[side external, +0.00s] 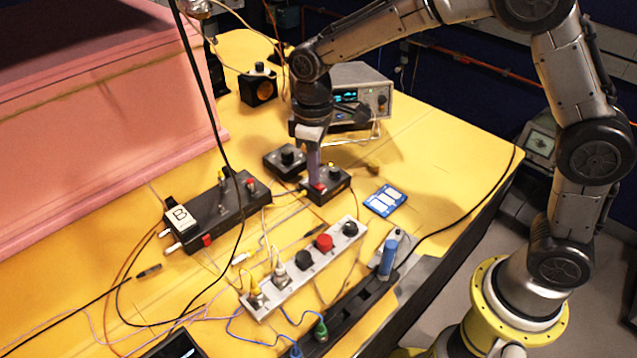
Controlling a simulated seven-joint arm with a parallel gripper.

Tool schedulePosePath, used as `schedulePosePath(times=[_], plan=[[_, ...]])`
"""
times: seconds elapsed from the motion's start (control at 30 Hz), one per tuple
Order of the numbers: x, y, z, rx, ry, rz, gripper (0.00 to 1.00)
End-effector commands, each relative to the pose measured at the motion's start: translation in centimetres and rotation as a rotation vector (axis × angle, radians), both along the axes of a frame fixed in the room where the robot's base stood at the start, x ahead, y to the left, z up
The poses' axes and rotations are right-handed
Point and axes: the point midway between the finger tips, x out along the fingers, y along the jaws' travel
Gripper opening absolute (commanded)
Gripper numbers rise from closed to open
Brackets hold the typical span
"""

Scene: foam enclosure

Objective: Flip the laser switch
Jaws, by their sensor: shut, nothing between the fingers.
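My gripper (315,178) points straight down, shut and empty, with its tips at a small black box (328,192) near the middle of the yellow table. This box has a red switch (318,187) right at the fingertips and a light-coloured knob to the right. The fingers partly hide the switch, and I cannot tell whether they touch it or which way it is set. No readable label marks any switch as the laser's. A longer black box (230,212) with a "B" label, knobs and a red button lies to the left.
A power strip (318,262) with plugs lies in front, beside a black rail (350,312). Another small black box (285,160) and an instrument with a display (375,92) stand behind. A blue card (385,200) lies right. Cables cross the front left; pink foam (100,120) bounds the left.

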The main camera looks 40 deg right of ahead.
Motion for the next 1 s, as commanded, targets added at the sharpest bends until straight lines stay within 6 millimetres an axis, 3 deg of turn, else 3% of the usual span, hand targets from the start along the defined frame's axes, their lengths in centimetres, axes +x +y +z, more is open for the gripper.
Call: schedulePosePath(times=[0.27,1.0], plan=[[0.0,0.0,0.2,0.0,0.002,0.0,0.0],[0.0,0.0,5.7,0.0,-0.001,0.0,0.0]])
